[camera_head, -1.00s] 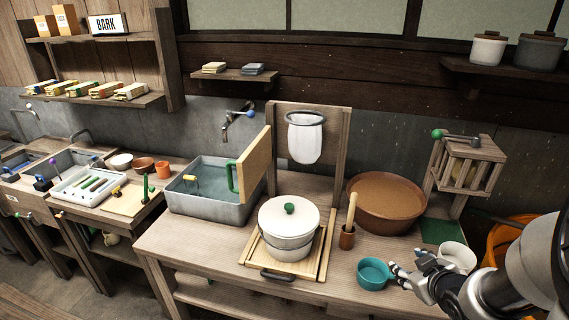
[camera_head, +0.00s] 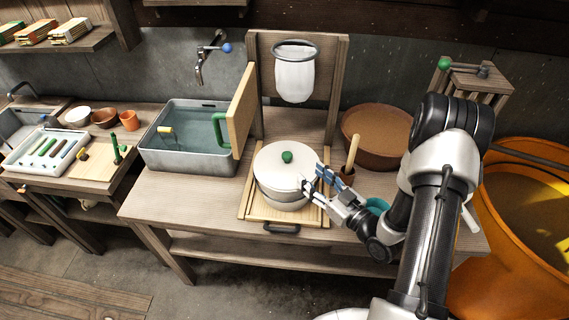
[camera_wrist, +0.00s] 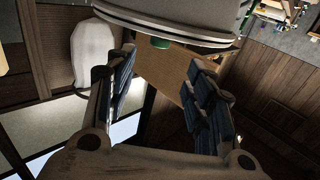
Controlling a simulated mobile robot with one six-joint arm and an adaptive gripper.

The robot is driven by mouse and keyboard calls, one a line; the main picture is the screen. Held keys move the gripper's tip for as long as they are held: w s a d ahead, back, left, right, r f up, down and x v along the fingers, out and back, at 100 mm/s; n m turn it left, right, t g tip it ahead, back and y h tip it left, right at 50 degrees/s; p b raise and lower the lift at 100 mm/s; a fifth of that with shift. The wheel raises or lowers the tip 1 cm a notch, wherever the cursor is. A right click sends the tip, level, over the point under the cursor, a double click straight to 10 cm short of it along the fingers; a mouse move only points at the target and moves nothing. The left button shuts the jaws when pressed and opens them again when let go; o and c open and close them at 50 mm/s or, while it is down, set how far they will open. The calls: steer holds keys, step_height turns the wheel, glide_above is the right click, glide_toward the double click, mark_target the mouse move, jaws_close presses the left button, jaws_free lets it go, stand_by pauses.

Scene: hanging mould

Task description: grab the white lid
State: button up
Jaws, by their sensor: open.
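The white lid (camera_head: 273,170) with its green knob (camera_head: 287,157) sits on the light pot (camera_head: 283,198) on a slatted wooden board. My gripper (camera_head: 314,178) is open at the right edge of the lid, with its blue-padded fingers toward it. In the wrist view the fingers are apart with nothing held between them (camera_wrist: 160,78). The lid's rim (camera_wrist: 165,24) and part of the green knob (camera_wrist: 160,42) show at the top, beyond the fingertips. I cannot tell whether a finger touches the lid.
A wooden pestle in a small cup (camera_head: 350,160) stands close right of my gripper. A brown basin (camera_head: 378,133) is behind it, and a teal cup (camera_head: 377,205) is partly hidden by my arm. A wooden board (camera_head: 243,110) with a green handle stands left. The front-left tabletop is clear.

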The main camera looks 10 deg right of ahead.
mark_target(290, 158)
steer(key=b+x, duration=0.2)
steer(key=x, duration=1)
steer(key=shift+w+f, duration=0.1)
steer(key=shift+f, duration=0.05)
steer(key=shift+c, duration=0.4)
steer(key=c, duration=1.1)
